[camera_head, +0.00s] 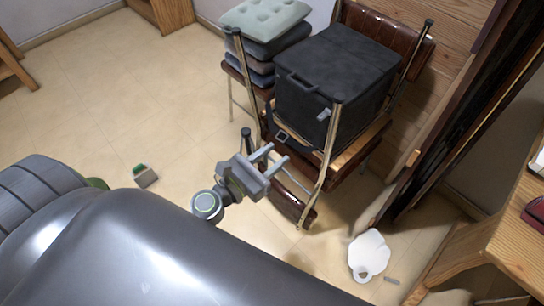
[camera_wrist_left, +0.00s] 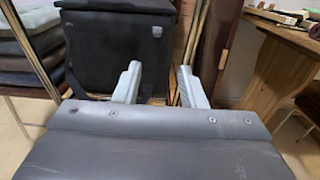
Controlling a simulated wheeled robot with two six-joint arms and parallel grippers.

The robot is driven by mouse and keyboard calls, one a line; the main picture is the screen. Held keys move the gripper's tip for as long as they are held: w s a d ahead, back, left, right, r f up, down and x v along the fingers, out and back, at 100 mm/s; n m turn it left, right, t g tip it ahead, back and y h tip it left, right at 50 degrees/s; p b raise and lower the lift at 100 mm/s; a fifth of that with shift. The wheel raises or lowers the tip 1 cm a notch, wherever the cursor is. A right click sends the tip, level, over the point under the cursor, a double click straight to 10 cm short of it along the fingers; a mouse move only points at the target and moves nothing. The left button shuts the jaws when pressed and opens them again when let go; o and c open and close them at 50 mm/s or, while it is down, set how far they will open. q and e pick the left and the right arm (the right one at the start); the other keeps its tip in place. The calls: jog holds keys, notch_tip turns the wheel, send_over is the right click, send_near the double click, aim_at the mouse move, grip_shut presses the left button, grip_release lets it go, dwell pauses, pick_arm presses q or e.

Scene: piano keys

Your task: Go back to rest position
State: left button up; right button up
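My left gripper (camera_head: 273,158) is grey and stands out over the tiled floor in front of the chairs in the head view. Its two fingers are apart, with nothing between them. In the left wrist view the same gripper (camera_wrist_left: 159,84) shows its two pale fingers spread, with only background between them. The black box (camera_wrist_left: 112,45) stands beyond the fingers there. My right gripper does not show in either view. No piano keys can be made out.
A black box (camera_head: 330,85) rests on a brown chair, beside stacked cushions (camera_head: 263,47). A wooden desk (camera_head: 500,245) stands at right. A white object (camera_head: 369,254) and a small green-topped block (camera_head: 146,176) lie on the floor. The floor at upper left (camera_head: 110,85) is clear.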

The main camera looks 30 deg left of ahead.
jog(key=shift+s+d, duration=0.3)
